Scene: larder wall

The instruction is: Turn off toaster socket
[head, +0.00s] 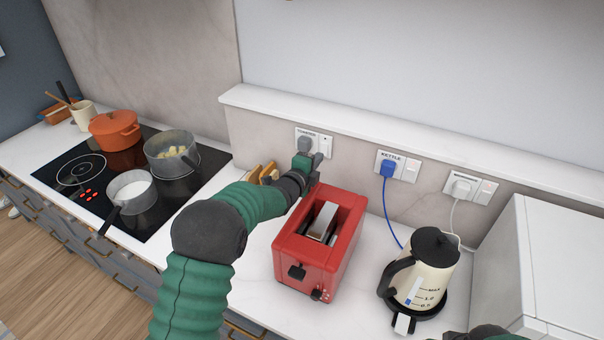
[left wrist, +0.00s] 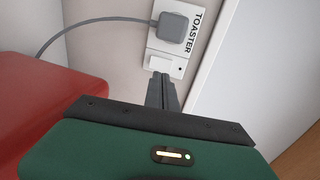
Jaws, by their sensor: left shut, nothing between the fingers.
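The toaster socket (head: 325,143) is a white wall plate labelled TOASTER, above and behind the red toaster (head: 343,243). A grey plug (head: 304,143) sits in its left half; the plug also shows in the left wrist view (left wrist: 173,27). In that view the white rocker switch (left wrist: 159,61) lies beside the plug, with a small dark dot near it. My left gripper (head: 313,162) is shut and empty, its fingertips just in front of the switch end of the plate. Contact cannot be told. Only a sliver of my right arm shows at the bottom edge; its gripper fingers are not visible.
The kettle socket (head: 411,170) with a blue plug and another socket (head: 483,190) with a white plug are to the right. A cream kettle (head: 421,275) stands right of the toaster. A ledge (head: 400,145) runs above the sockets. The hob with pots is at left.

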